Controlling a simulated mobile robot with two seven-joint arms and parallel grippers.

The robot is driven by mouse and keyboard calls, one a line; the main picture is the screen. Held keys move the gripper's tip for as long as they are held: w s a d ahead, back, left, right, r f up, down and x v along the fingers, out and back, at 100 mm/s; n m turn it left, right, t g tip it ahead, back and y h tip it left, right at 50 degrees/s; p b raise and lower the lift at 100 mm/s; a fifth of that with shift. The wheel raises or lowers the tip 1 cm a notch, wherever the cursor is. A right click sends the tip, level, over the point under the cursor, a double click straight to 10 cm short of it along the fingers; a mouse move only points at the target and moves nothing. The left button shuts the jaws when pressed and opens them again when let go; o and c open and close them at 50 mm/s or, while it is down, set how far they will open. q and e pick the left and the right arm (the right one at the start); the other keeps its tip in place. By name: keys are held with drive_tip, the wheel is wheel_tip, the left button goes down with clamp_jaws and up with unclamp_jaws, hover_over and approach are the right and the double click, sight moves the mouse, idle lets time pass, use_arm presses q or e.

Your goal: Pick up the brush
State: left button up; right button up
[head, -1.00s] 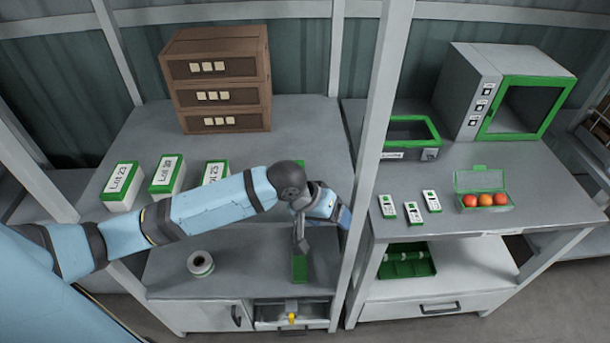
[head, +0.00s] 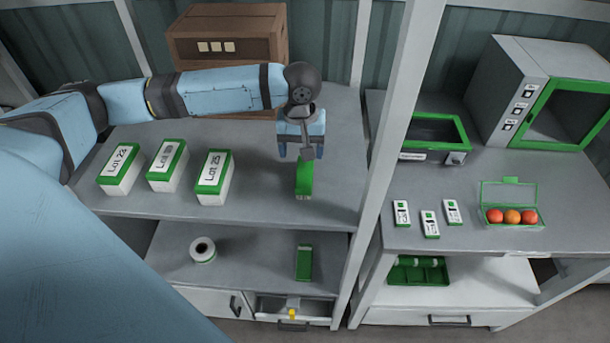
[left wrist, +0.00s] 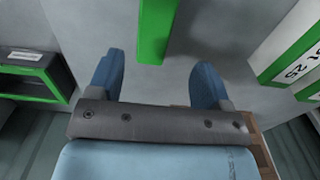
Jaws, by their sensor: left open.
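A narrow green object with a pale near end (head: 304,184), which I take to be the brush, lies on the upper shelf to the right of the lot boxes. My left gripper (head: 301,153) is above its far end, jaws open and empty. In the left wrist view, the green bar (left wrist: 155,32) shows at the top, ahead of the gap between my fingertips (left wrist: 157,72), and no contact shows. Its far end is partly hidden by my gripper in the head view. My right gripper is not in view.
Several lot boxes, including Lot 25 (head: 214,178), stand left of the green object. A wooden drawer unit (head: 228,32) is behind my arm. A shelf post (head: 385,130) rises close on the right. Below are a tape roll (head: 203,250) and another green piece (head: 304,263).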

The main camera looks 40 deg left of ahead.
sight(305, 171)
use_arm(q)
drive_tip(key=shift+s+d+f, duration=0.1)
drive_tip(key=shift+d+f, duration=0.05)
drive_tip(key=shift+f, duration=1.05)
drive_tip(key=shift+w+d+f, duration=0.1)
drive_tip(key=shift+d+f, duration=0.1)
drive_tip(key=shift+f, duration=0.95)
drive_tip(key=shift+s+d+f, duration=0.1)
drive_tip(key=shift+d+f, duration=0.05)
drive_tip(key=shift+f, duration=1.05)
drive_tip(key=c, duration=1)
drive_tip(key=shift+r, duration=0.1)
wheel_tip(305, 171, up, 20)
drive_tip(key=shift+f, duration=0.1)
